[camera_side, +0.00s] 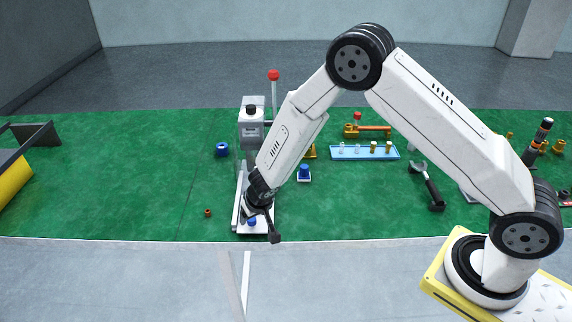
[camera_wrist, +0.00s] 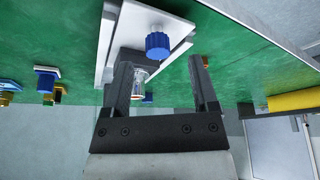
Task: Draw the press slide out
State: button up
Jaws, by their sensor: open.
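The press (camera_side: 251,130) has a grey head and a lever with a red ball. Its pale slide (camera_side: 241,226) lies low at the front, near the mat's front edge. A blue knob (camera_side: 252,221) sits on the slide. In the wrist view the white slide (camera_wrist: 178,34) is at the top, with the ribbed blue knob (camera_wrist: 158,44) on it. My gripper (camera_wrist: 162,65) is open, and the knob appears just beyond the fingertips, roughly between them. I cannot tell whether a finger touches it. In the side view my gripper (camera_side: 264,218) partly hides the slide.
A blue tray (camera_side: 364,153) with small parts, a black-handled tool (camera_side: 430,186) and a blue-topped part (camera_side: 304,173) lie to the right on the green mat. A small reddish part (camera_side: 208,212) lies left of the slide. The mat further left is mostly clear.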

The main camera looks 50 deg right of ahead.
jog(key=shift+v, duration=2.35)
jog(key=shift+a, duration=0.1)
jog(key=s+d+r+n+g, duration=0.1)
jog(key=s+d+r, duration=0.3)
jog(key=s, duration=0.5)
jog(key=s+d+r+n, duration=0.1)
jog(key=s+d+r, duration=0.4)
jog(key=s+r, duration=0.3)
jog(key=s, duration=0.2)
jog(key=shift+s+d+r+g+y, duration=0.15)
jog(key=shift+s+r+g+y, duration=0.15)
jog(key=shift+g+y, duration=0.1)
